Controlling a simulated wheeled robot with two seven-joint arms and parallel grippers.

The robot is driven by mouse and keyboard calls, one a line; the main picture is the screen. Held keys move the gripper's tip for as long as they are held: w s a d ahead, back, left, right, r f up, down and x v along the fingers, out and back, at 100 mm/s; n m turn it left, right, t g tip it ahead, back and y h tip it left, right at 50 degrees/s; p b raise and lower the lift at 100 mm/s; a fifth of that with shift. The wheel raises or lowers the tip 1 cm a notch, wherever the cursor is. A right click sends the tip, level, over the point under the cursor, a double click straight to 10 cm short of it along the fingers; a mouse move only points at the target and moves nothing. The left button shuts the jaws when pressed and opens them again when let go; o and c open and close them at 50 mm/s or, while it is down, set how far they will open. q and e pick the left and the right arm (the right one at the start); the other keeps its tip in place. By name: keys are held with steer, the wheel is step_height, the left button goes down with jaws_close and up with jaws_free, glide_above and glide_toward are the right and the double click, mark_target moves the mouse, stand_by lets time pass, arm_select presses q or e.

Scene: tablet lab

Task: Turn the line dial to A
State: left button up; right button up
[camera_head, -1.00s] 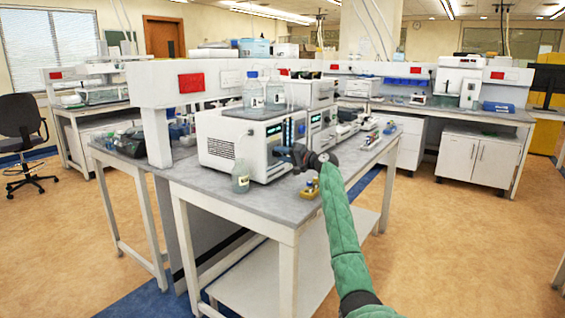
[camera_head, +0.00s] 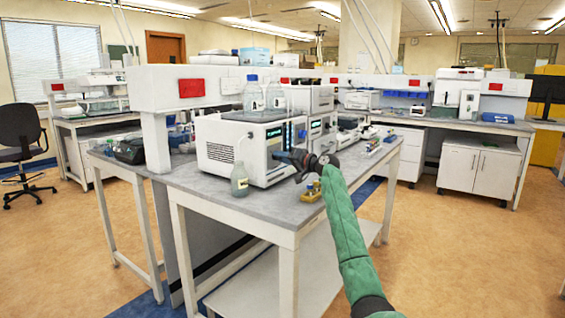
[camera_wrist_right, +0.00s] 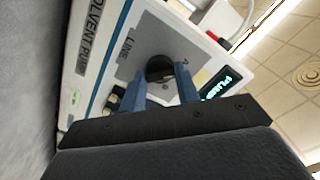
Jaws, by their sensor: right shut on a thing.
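The line dial (camera_wrist_right: 160,68) is a dark round knob on a grey plate marked "LINE" on the solvent pump's front, seen in the right wrist view. A letter "A" shows on the plate beside it. My right gripper (camera_wrist_right: 160,88) is shut on the dial, with a blue finger on each side. In the head view my right gripper (camera_head: 290,158) reaches the front of the white instrument stack (camera_head: 232,146), and it hides the dial there. My left gripper is not in view.
A clear bottle (camera_head: 239,180) stands at the bench's front edge, left of my gripper. Two bottles stand on the instrument. A lit green display (camera_wrist_right: 219,84) is beside the dial.

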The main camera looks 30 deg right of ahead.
steer(key=shift+f, duration=0.2)
steer(key=o, duration=1)
steer(key=shift+c, duration=0.2)
steer(key=shift+r, duration=0.1)
steer(key=v, duration=0.7)
steer(key=shift+s, duration=0.3)
steer(key=shift+d, duration=0.15)
